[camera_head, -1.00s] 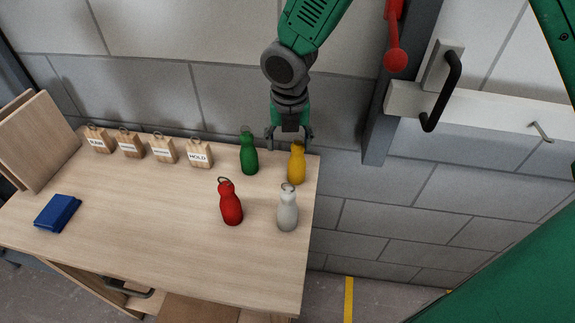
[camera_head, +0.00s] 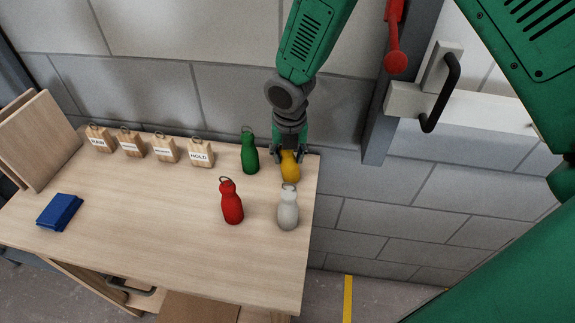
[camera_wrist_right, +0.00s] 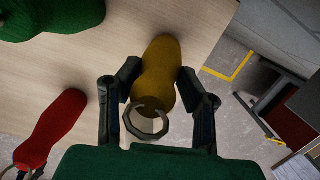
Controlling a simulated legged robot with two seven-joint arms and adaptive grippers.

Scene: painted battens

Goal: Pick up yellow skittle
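The yellow skittle (camera_head: 290,168) stands near the back right corner of the table (camera_head: 150,240). My right gripper (camera_head: 289,156) has come down over its top, one finger on each side. In the right wrist view, the two finger pads (camera_wrist_right: 159,82) press close against the yellow skittle (camera_wrist_right: 160,65), whose ring faces the camera. The gripper looks shut on its neck; the exact contact is hard to see. In the head view its ring is hidden by the gripper. My left gripper is not in view.
A green skittle (camera_head: 250,156) stands just left of the yellow one. A white skittle (camera_head: 288,212) and a red skittle (camera_head: 232,205) stand in front. Several labelled wooden blocks (camera_head: 165,151) line the back; a blue object (camera_head: 60,211) lies left. A wall is behind.

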